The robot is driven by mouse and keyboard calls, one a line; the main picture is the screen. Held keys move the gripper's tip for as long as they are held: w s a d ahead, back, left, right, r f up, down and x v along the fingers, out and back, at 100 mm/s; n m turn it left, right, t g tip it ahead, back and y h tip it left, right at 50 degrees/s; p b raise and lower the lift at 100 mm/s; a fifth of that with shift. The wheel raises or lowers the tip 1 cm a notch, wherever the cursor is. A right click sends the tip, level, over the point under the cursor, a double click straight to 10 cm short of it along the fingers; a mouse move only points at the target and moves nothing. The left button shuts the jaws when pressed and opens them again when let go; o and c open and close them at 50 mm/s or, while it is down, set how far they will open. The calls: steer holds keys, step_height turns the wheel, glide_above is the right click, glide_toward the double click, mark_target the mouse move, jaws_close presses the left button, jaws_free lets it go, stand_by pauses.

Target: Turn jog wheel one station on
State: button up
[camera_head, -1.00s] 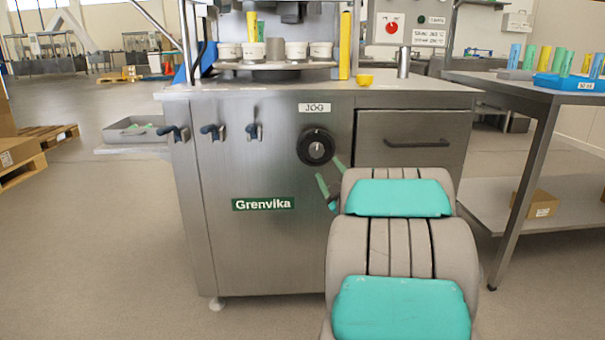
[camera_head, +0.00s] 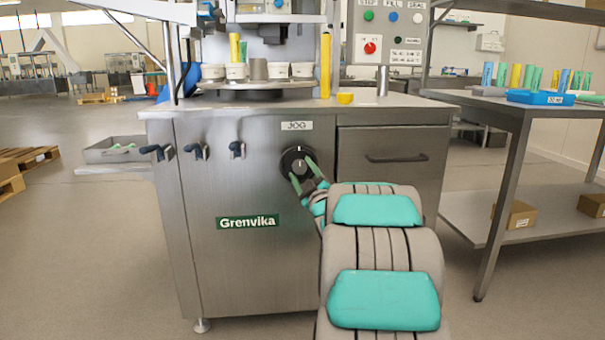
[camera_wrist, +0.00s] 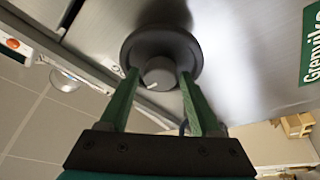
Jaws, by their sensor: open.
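The jog wheel (camera_head: 297,161) is a black round knob on the steel cabinet front, just below the JOG label (camera_head: 297,126). In the wrist view the jog wheel (camera_wrist: 161,52) shows a dark disc with a grey centre hub (camera_wrist: 160,73) bearing a light mark. My gripper (camera_head: 302,174) is at the wheel, its green fingers apart. In the wrist view my gripper (camera_wrist: 158,88) has one finger on each side of the hub, tips near the disc. I cannot tell whether the fingers touch the hub.
A drawer (camera_head: 393,158) with a bar handle is right of the wheel. Several dark levers (camera_head: 197,151) stick out to the left. White cups (camera_head: 236,71) stand on the turntable above. A steel side table (camera_head: 500,110) stands at the right.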

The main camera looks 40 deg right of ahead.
jaws_close()
stand_by(0.5)
steer(key=shift+f+m, duration=0.1)
steer(key=shift+m, duration=0.2)
